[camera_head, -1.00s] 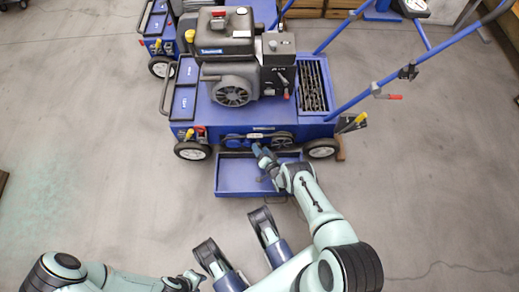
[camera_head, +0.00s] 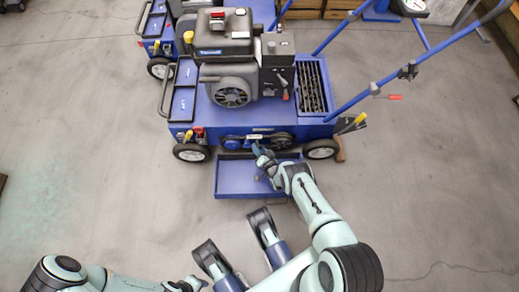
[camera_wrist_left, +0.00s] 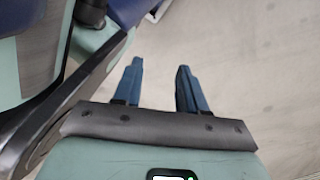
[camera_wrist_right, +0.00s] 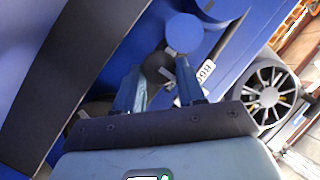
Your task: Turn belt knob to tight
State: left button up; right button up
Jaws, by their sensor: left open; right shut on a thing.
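A dark round knob (camera_wrist_right: 158,68), which I take to be the belt knob, sits between the fingertips of my right gripper (camera_wrist_right: 163,84) in the right wrist view. The gripper is shut on it. In the head view my right gripper (camera_head: 262,155) reaches the lower front of the blue machine (camera_head: 215,115), above the open blue tray, and hides the knob there. The knob's pointer and markings are too small to read. My left gripper (camera_wrist_left: 160,75) is open and empty over bare floor; in the head view it is low at the left (camera_head: 190,284).
A blue tray (camera_head: 235,188) sticks out from the machine's front under my right gripper. A round blue part (camera_wrist_right: 184,33) lies close beyond the knob. A white label (camera_wrist_right: 205,70) and a spoked wheel (camera_wrist_right: 268,92) are to the right.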

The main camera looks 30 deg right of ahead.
pick_arm(q)
jog(key=shift+s, duration=0.1)
pick_arm(e)
jog(key=shift+w+a+r+n+g+h, duration=0.15)
jog(key=shift+a+n+g+h, duration=0.15)
jog(key=shift+n+g+h, duration=0.95)
jog(key=shift+w+a+f+n+g+h, duration=0.2)
jog(key=shift+n+g+h, duration=0.4)
jog(key=shift+n+h, duration=1.25)
jog(key=shift+w+a+r+n+g+h, duration=0.25)
jog(key=shift+n+g+h, duration=0.65)
jog(key=shift+n, duration=1.3)
jog(key=shift+s+a+f, duration=0.1)
jog(key=shift+s, duration=0.05)
jog(key=o, duration=1.1)
jog(key=shift+c, duration=0.2)
pick_arm(q)
jog(key=w+d+r+t+p, duration=0.1)
jog(key=w+r+t+p, duration=0.3)
jog(key=w+r, duration=0.3)
jog(key=shift+w+d+r+m+p, duration=0.3)
jog(key=shift+w+p, duration=0.55)
jog(key=shift+w, duration=1.35)
pick_arm(e)
jog(key=v, duration=1.3)
jog(key=shift+a, duration=0.2)
